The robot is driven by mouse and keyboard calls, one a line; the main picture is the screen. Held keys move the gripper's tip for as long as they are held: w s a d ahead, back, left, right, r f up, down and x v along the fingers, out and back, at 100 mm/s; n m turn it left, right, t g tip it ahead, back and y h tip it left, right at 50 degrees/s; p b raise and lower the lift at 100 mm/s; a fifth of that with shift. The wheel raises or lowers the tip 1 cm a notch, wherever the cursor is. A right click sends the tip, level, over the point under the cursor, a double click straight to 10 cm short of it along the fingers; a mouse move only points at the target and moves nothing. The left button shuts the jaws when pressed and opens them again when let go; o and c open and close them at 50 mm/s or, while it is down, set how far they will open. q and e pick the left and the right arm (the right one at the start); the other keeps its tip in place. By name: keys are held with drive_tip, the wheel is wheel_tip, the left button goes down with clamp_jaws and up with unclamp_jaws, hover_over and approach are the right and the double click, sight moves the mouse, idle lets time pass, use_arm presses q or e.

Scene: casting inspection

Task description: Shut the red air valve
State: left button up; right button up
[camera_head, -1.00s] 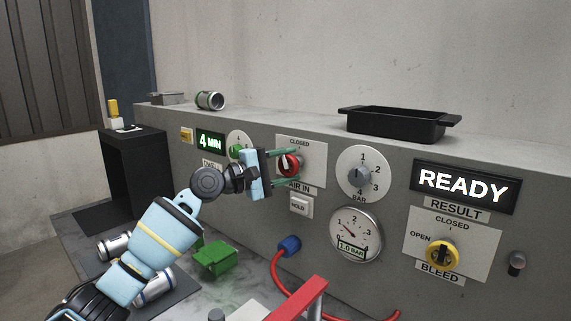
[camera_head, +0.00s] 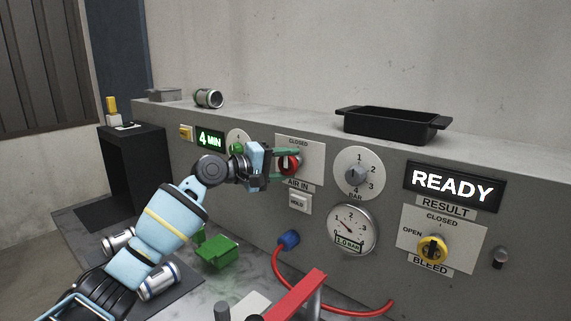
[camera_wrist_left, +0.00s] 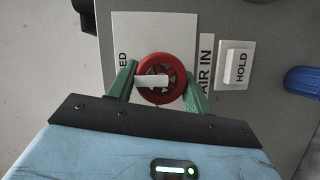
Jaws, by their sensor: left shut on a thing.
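The red air valve (camera_head: 290,165) is a round red knob with a white pointer, on a white plate above the "AIR IN" label, with "CLOSED" at the plate's top. My left gripper (camera_head: 284,162) is shut on it, its green fingers on either side of the rim. The left wrist view shows the knob (camera_wrist_left: 172,68) between the fingers (camera_wrist_left: 160,82); its white pointer lies towards the partly hidden "CLOSED" lettering at the left. My right gripper is not in view.
A HOLD button (camera_head: 298,202) sits just below the valve. The pressure dial (camera_head: 352,174) and gauge (camera_head: 351,228) are to its right, then the yellow bleed valve (camera_head: 432,249). A red hose (camera_head: 281,268) and green block (camera_head: 217,251) are below. A black tray (camera_head: 391,125) stands on top.

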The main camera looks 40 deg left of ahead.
sight(283, 166)
use_arm(q)
drive_tip(key=o, duration=1)
drive_tip(key=v, duration=0.6)
drive_tip(key=shift+s+a+f+b, duration=0.15)
drive_tip(key=shift+s+b, duration=0.15)
drive_tip(key=shift+b, duration=0.1)
drive_tip(key=shift+s+a+r, duration=0.2)
drive_tip(key=shift+s+a, duration=0.05)
drive_tip(key=shift+s, duration=0.3)
